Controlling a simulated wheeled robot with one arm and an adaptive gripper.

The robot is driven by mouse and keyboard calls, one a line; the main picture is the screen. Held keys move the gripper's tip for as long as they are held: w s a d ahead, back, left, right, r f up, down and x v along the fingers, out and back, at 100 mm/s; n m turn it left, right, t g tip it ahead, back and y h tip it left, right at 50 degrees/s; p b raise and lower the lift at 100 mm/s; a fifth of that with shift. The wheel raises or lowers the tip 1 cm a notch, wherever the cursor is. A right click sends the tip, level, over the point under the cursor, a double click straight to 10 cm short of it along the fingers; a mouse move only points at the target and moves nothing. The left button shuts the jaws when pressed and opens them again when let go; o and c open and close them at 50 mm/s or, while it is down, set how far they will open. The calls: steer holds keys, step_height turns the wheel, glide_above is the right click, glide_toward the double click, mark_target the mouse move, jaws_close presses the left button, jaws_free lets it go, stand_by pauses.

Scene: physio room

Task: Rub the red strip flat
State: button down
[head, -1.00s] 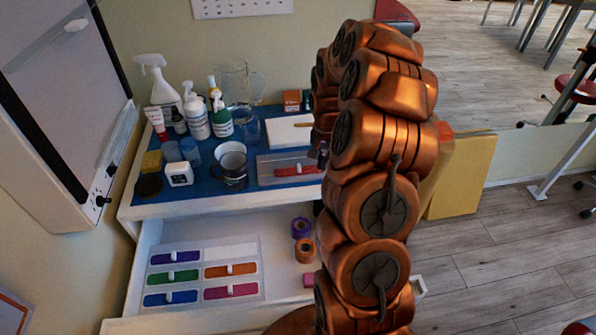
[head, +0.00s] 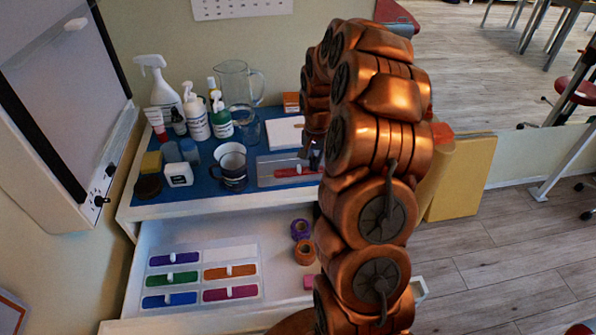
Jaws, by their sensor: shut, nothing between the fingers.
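The red strip (head: 289,173) lies on a grey plate (head: 265,180) on the blue top of the cabinet, with a small white piece on it. My copper arm covers the right end of the plate. My gripper (head: 306,158) shows only in part, small and dark, just above the right part of the strip. Its fingers look closed and hold nothing. I cannot tell whether the fingertips touch the strip.
A dark mug (head: 230,166) stands close left of the plate. Several bottles, a glass jug (head: 238,84) and a white pad (head: 284,131) stand or lie behind. Below, an open drawer (head: 190,225) holds coloured strips and tape rolls (head: 304,252).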

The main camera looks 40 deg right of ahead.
steer(key=shift+d+f, duration=0.1)
steer(key=shift+f, duration=0.25)
